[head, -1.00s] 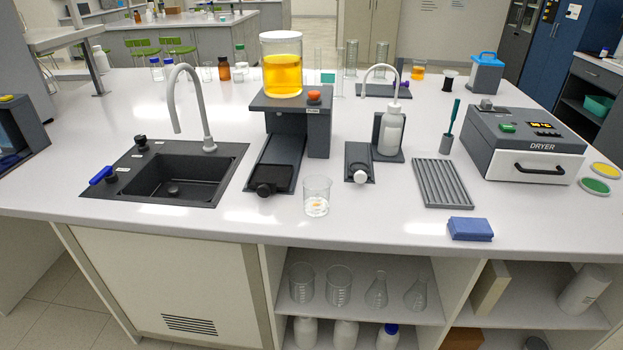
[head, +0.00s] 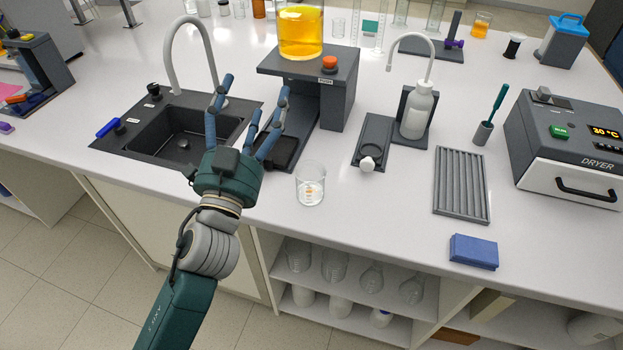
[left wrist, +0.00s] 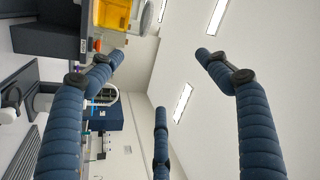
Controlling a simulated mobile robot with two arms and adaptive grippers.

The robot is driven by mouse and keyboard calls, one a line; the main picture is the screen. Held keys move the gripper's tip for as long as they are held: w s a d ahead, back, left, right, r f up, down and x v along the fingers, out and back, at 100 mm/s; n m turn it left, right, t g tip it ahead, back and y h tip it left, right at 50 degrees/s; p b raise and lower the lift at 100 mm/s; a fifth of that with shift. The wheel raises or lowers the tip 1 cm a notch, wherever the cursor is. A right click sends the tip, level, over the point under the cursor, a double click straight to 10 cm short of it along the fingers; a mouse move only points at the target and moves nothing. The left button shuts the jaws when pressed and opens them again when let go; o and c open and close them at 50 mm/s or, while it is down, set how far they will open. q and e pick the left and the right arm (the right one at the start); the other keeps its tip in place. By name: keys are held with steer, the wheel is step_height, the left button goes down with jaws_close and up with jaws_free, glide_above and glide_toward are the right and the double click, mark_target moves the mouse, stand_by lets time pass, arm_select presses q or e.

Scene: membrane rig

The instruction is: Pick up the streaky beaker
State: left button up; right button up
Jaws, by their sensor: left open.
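The streaky beaker (head: 311,185) is a clear glass with orange-brown marks near its base. It stands upright near the front edge of the white counter (head: 390,215), in front of the filter stand. My left gripper (head: 250,100) is to the left of the beaker and apart from it. Its blue fingers are spread, point up and away over the sink's right side, and hold nothing. The left wrist view shows the spread fingers (left wrist: 175,75) with nothing between them; I cannot make out the beaker there. My right gripper is in neither view.
The sink (head: 180,130) has a tall curved tap. A grey stand (head: 340,95) bears a beaker of yellow liquid (head: 301,35). A wash bottle (head: 416,112), ribbed rack (head: 461,185), blue sponge (head: 474,251) and dryer (head: 570,150) stand right. Counter right of the beaker is clear.

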arm_select(q)
steer(key=s+d+r+m+g+h, duration=0.3)
steer(key=s+d+r+m+h, duration=0.1)
steer(key=d+r+m+h, duration=0.75)
steer(key=s+d+f+m+g+h, duration=0.4)
steer(key=s+d+m+g+h, duration=0.15)
steer(key=d+m+g, duration=0.85)
steer(key=m+y+p, duration=0.3)
steer(key=m+y, duration=0.4)
steer(key=y, duration=1.2)
glide_toward(311, 177)
steer(key=shift+s+d+f+n+g, duration=0.2)
steer(key=shift+s+f+n+g, duration=0.15)
steer(key=shift+f, duration=0.25)
steer(key=x, duration=0.1)
steer(key=p+x, duration=0.1)
steer(key=x, duration=0.1)
steer(key=shift+d+f+p, duration=0.25)
steer(key=shift+d+p, duration=0.05)
steer(key=shift+p, duration=0.05)
steer(key=shift+w+d+f, duration=0.15)
steer(key=shift+w+f, duration=0.05)
steer(key=shift+f, duration=0.35)
steer(key=c, duration=1.2)
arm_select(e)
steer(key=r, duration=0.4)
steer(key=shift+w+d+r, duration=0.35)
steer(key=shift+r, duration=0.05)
